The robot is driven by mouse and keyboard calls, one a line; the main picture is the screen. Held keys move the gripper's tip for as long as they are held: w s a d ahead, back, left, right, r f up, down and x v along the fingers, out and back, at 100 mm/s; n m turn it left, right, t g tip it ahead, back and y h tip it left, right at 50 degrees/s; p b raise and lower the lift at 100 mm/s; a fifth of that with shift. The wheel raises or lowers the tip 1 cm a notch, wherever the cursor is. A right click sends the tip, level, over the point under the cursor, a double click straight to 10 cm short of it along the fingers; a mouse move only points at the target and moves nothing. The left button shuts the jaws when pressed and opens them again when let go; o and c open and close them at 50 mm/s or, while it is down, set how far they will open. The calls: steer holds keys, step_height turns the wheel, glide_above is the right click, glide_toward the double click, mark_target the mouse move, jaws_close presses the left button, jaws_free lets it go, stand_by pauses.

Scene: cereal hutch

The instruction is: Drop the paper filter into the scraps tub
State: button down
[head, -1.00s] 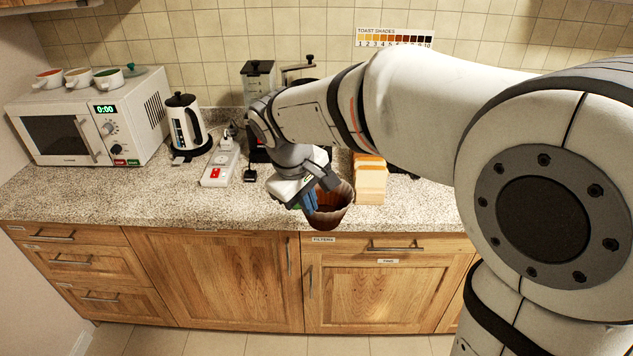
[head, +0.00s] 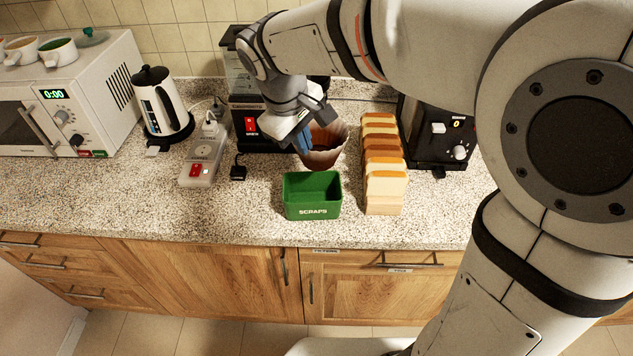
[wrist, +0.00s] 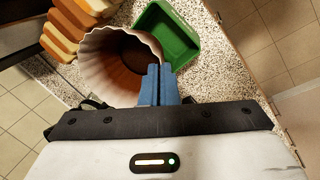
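The paper filter (head: 327,146) is a brown fluted cup, held in the air just behind and above the scraps tub. It also fills the upper left of the wrist view (wrist: 93,60), with its open mouth showing and brown inside. My gripper (head: 303,141) has its blue fingers closed on the filter's rim; the fingers lie together in the wrist view (wrist: 158,84). The scraps tub (head: 312,211) is a green open box lettered SCRAPS on the counter, and its visible inside looks empty. In the wrist view the tub (wrist: 181,49) lies beyond the filter, partly hidden by it.
A row of bread slices (head: 385,185) stands right of the tub, with a black toaster (head: 437,140) beyond. A black coffee maker (head: 246,100) is behind my gripper. A power strip (head: 204,153), kettle (head: 160,104) and microwave (head: 75,100) stand left.

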steer(key=shift+d+f+b, duration=0.1)
steer(key=shift+f+b, duration=2.15)
steer(key=shift+f, duration=0.7)
steer(key=c, duration=1.6)
jaws_free()
steer(key=shift+r, duration=0.1)
steer(key=v, duration=0.7)
steer(key=shift+r, duration=0.35)
steer(key=shift+s, duration=0.15)
